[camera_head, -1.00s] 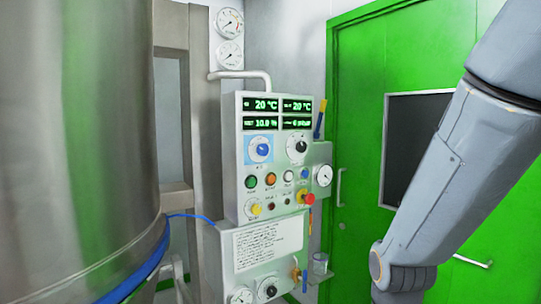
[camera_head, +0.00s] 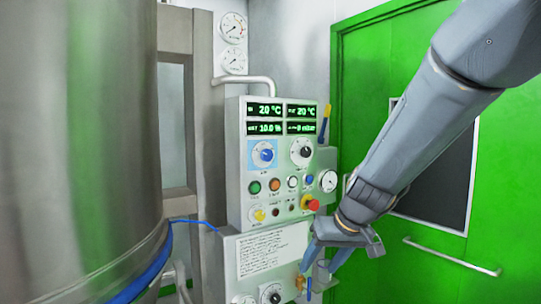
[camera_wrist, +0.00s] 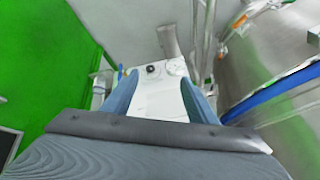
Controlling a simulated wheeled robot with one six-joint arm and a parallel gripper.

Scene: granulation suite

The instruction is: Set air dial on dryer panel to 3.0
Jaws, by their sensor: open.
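The dryer panel (camera_head: 236,190) is a light grey box in the middle of the head view, with green number displays on top. A blue knob (camera_head: 263,153) on a blue square sits at its upper left; it looks like the air dial, but its label and scale are too small to read. A black knob (camera_head: 302,152) on a white dial sits to its right. My gripper (camera_head: 320,268) is open and empty, below and to the right of both knobs, in front of the lower box's right edge. In the wrist view the open fingers (camera_wrist: 159,90) frame a white surface.
A red button (camera_head: 311,203) sticks out at the panel's lower right, close to my wrist. A large steel vessel (camera_head: 75,130) fills the left. A green door (camera_head: 400,60) with a handle bar (camera_head: 450,257) stands behind my arm. A blue hose (camera_head: 195,222) runs from the vessel.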

